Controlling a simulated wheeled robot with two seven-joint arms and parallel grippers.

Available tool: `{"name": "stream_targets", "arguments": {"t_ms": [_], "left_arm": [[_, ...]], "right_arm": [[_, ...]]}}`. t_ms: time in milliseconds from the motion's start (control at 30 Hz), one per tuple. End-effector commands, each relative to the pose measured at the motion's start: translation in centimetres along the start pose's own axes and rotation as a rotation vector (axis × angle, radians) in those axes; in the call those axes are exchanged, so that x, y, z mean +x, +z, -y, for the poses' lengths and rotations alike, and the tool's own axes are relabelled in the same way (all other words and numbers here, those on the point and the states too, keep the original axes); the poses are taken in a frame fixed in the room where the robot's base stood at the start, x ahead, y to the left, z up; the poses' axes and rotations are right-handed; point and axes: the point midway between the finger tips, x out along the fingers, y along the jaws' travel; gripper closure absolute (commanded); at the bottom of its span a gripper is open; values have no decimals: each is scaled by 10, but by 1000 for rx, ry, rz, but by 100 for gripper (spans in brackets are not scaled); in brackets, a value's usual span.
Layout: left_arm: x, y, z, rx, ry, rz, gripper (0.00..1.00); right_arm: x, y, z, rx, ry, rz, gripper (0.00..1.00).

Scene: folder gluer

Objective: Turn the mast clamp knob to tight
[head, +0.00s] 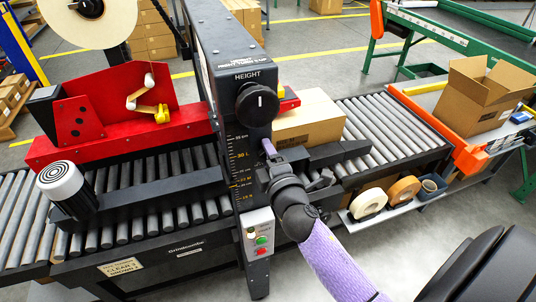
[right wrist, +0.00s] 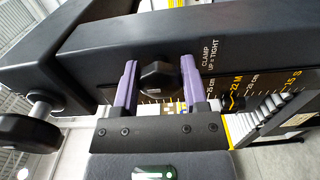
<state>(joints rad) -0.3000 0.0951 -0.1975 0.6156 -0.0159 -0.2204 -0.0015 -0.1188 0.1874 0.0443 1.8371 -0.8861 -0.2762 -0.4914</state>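The mast clamp knob (right wrist: 159,76) is a small black faceted knob on the side of the dark mast (right wrist: 95,62) in the right wrist view. The label "CLAMP UP = TIGHT" (right wrist: 210,52) is printed beside it. My right gripper (right wrist: 158,88) has its two purple fingers on either side of the knob, open around it, with a slim gap at the left finger; contact at the right finger is unclear. In the head view my right gripper (head: 269,148) is at the mast's right side, where the clamp knob is hidden. My left gripper is not in view.
The large black HEIGHT knob (head: 257,104) sits on the mast front, above a scale. A cardboard box (head: 308,118) lies on the rollers right of the mast. A red unit (head: 110,115) stands left. Start and stop buttons (head: 262,240) are below. Tape rolls (head: 368,203) sit lower right.

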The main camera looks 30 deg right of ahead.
Motion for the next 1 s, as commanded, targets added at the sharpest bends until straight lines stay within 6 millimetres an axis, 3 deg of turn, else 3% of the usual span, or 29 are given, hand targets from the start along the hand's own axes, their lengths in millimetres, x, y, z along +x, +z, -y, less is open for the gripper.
{"name": "stream_targets", "arguments": {"t_ms": [33, 133, 167, 467, 567, 800, 1000], "left_arm": [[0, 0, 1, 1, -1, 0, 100], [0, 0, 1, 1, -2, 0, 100], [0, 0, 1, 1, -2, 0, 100], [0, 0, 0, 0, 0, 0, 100], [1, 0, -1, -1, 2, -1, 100], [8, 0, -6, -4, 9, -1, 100], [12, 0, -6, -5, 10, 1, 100]], "right_arm": [[0, 0, 0, 0, -1, 0, 34], [0, 0, 0, 0, -1, 0, 13], [0, 0, 0, 0, -1, 0, 11], [-3, 0, 1, 0, -1, 0, 11], [-17, 0, 2, 1, -4, 0, 11], [-74, 0, 3, 0, -4, 2, 11], [-98, 0, 2, 0, -2, 1, 11]]}}
